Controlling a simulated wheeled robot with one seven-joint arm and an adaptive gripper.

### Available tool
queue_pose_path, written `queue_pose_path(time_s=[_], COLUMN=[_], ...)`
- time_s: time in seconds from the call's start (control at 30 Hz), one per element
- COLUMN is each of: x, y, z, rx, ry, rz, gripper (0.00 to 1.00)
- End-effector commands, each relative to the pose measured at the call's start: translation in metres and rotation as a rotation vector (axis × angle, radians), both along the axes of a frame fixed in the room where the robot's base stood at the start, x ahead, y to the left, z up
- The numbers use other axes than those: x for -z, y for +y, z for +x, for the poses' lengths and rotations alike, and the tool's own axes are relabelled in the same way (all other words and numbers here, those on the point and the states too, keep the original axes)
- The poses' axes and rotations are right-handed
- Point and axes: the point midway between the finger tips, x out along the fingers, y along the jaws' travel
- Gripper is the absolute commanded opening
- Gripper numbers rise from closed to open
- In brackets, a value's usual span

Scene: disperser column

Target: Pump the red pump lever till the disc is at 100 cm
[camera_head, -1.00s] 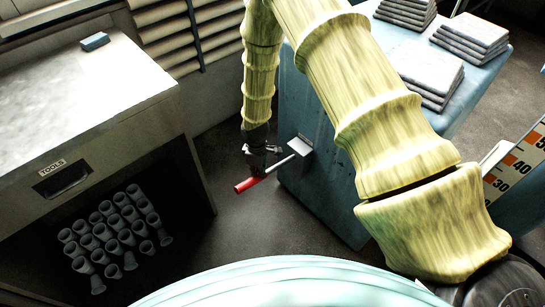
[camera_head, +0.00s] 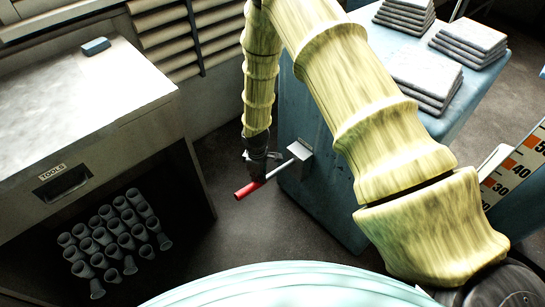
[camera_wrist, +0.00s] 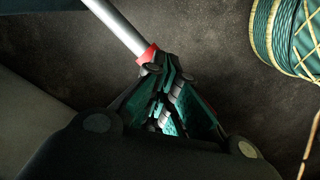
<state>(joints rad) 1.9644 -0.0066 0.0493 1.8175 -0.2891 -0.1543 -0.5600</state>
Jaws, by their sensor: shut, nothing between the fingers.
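The pump lever has a red handle (camera_head: 249,190) on a grey rod (camera_head: 281,168), which comes out of a small metal bracket on the blue cabinet's side. The rod slopes down to the left. My gripper (camera_head: 262,175) is over the lever where the rod meets the red handle. In the wrist view the closed fingertips (camera_wrist: 166,72) lie against or just over a red part (camera_wrist: 149,53) at the end of the pale rod (camera_wrist: 118,27). Nothing shows between the fingers, and most of the red handle is hidden behind them. The disc is not in view.
A white scale with orange marks (camera_head: 512,166) stands at the right edge, partly hidden. The blue cabinet (camera_head: 310,190) carries stacked grey slabs (camera_head: 425,75). A tool bench (camera_head: 90,110) stands left, above several grey cups (camera_head: 115,235).

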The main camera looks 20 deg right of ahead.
Motion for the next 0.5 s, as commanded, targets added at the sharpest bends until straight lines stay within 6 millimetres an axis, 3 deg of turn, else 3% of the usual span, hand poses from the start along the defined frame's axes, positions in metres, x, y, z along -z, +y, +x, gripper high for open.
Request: queue_pose_path(time_s=[0.5], x=[-0.059], y=[0.001], z=[0.0], rx=[-0.001], ry=[0.0], rz=[0.001], gripper=[0.0])
